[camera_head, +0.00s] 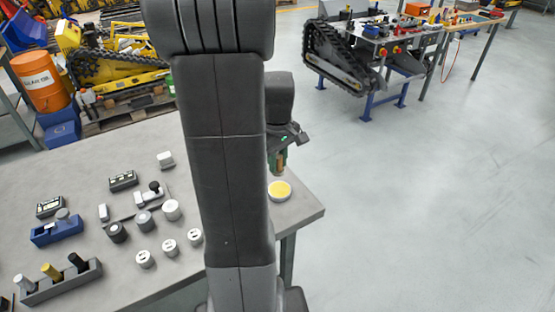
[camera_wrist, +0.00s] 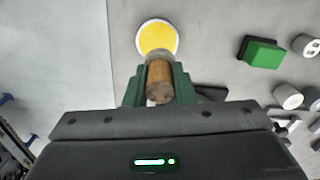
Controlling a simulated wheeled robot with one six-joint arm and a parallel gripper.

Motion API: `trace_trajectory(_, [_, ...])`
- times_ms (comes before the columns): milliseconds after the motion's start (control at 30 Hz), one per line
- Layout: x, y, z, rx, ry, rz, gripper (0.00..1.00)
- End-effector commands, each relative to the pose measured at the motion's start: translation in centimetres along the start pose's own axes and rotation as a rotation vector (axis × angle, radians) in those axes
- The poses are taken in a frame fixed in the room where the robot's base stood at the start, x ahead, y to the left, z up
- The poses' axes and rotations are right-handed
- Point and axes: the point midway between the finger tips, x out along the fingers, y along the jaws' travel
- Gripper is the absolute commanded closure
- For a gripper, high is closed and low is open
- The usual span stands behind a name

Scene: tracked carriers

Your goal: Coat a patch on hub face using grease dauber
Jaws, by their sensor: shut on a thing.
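My gripper (camera_head: 279,158) is shut on a brown, cylindrical handle, which I take to be the grease dauber (camera_wrist: 159,82); green fingers flank it in the wrist view. A greyish section shows at the handle's far end. A round piece with a yellow top and pale rim, apparently the hub face (camera_head: 280,190), lies near the table's right corner, just below my gripper in the head view. It also shows in the wrist view (camera_wrist: 157,36), just beyond the dauber. The dauber's tip is hidden, and I cannot tell whether it touches the yellow face.
The grey table (camera_head: 95,180) carries several round pale parts (camera_head: 170,247), a blue fixture (camera_head: 57,230) and a rack of handles (camera_head: 60,282) to the left. A green block (camera_wrist: 262,53) shows right of the disc in the wrist view. The table's right edge is close by.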

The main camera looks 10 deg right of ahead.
Motion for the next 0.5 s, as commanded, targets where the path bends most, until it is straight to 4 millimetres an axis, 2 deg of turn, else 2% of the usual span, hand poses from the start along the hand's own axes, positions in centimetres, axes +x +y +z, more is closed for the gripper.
trace_trajectory(267, [0.9,0.0,0.0,-0.020,0.000,0.000,0.95])
trace_trajectory(500, [3.2,0.0,0.0,-0.019,-0.001,-0.001,0.95])
